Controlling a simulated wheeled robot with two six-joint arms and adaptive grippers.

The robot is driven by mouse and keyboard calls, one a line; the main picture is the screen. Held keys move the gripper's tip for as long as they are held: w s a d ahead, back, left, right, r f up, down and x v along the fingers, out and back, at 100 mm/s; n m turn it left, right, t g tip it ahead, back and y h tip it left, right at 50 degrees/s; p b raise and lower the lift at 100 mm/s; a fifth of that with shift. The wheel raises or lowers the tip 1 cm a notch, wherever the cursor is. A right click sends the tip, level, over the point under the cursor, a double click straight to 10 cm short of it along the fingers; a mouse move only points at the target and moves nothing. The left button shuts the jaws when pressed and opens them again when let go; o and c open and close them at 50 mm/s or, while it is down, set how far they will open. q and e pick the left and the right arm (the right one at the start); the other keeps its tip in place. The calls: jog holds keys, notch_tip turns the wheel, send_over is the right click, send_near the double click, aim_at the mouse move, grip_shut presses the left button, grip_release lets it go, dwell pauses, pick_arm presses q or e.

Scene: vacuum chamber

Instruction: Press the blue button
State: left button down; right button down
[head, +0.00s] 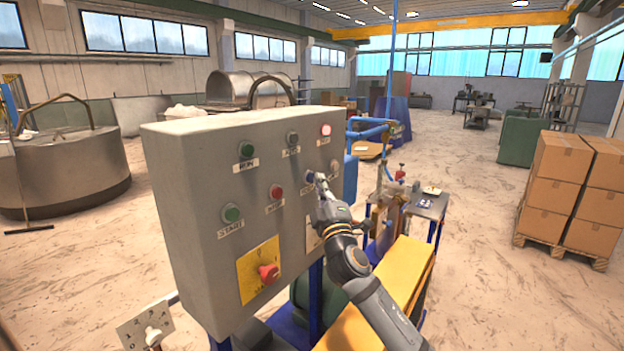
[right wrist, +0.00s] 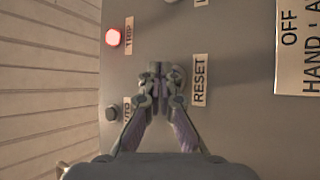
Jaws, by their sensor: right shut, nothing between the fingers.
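A grey control box (head: 200,165) fills the middle of the head view, with several labelled buttons on its front. The blue button (head: 309,176) shows as a small bluish knob in the middle row, right of the red stop button (head: 277,191). My right gripper (head: 319,181) is shut and empty, its tips right at the blue button. In the right wrist view the shut fingertips (right wrist: 155,88) point at the panel beside the RESET label (right wrist: 199,80) and hide the button. I cannot tell whether they touch it. My left gripper is not in view.
The panel also has a lit red TRIP lamp (head: 326,129), a green RUN button (head: 246,149), a green START button (head: 231,213) and a red rotary switch (head: 268,272) on a yellow plate. Stacked cartons (head: 560,180) stand at right. A yellow-topped object (head: 405,270) lies below my right arm.

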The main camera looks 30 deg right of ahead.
jog(key=shift+w+a, duration=0.15)
jog(key=shift+w, duration=0.2)
dwell(0.4)
jog(key=shift+s, duration=0.15)
jog(key=shift+s+d+b, duration=0.25)
jog(key=shift+s+b, duration=0.15)
jog(key=shift+s, duration=0.25)
jog(key=s+b, duration=0.1)
jog(key=s+d+b, duration=0.1)
jog(key=s+b, duration=0.2)
jog(key=b, duration=0.1)
jog(key=shift+s+d, duration=0.3)
jog(key=shift+d, duration=0.1)
